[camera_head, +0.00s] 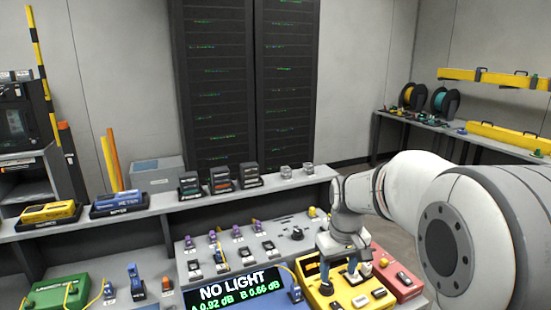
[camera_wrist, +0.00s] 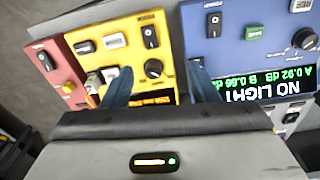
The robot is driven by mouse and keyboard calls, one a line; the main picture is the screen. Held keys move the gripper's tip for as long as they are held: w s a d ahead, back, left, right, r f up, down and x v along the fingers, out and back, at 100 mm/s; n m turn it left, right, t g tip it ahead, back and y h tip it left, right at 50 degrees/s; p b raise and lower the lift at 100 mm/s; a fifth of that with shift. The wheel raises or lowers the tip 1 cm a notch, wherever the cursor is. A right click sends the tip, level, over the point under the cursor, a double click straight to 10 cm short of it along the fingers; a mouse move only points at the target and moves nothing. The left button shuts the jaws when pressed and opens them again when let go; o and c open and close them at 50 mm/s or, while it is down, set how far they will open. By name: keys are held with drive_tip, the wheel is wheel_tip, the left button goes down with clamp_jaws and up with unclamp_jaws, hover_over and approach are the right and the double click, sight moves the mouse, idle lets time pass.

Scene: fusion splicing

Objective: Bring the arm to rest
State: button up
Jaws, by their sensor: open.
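My gripper (camera_head: 339,271) is at the right of the bench in the head view, pointing down over the yellow panel (camera_head: 364,299). Its two blue fingers are spread apart with nothing between them. In the wrist view my gripper (camera_wrist: 160,84) straddles the right part of the yellow panel, near its black knob (camera_wrist: 153,69). One finger lies over the yellow panel and the other is by the edge of the blue panel (camera_wrist: 220,50). I cannot tell whether the fingertips touch the panel.
The display (camera_head: 235,291) reads NO LIGHT. A red panel (camera_head: 404,284) adjoins the yellow one. A green box (camera_head: 57,295) sits front left. A raised shelf (camera_head: 160,209) with small devices runs behind, before dark racks (camera_head: 245,80).

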drive_tip(key=s+r+m+t, duration=0.1)
drive_tip(key=s+m, duration=0.2)
drive_tip(key=s, duration=1.6)
drive_tip(key=shift+t, duration=0.4)
drive_tip(key=shift+a, duration=0.1)
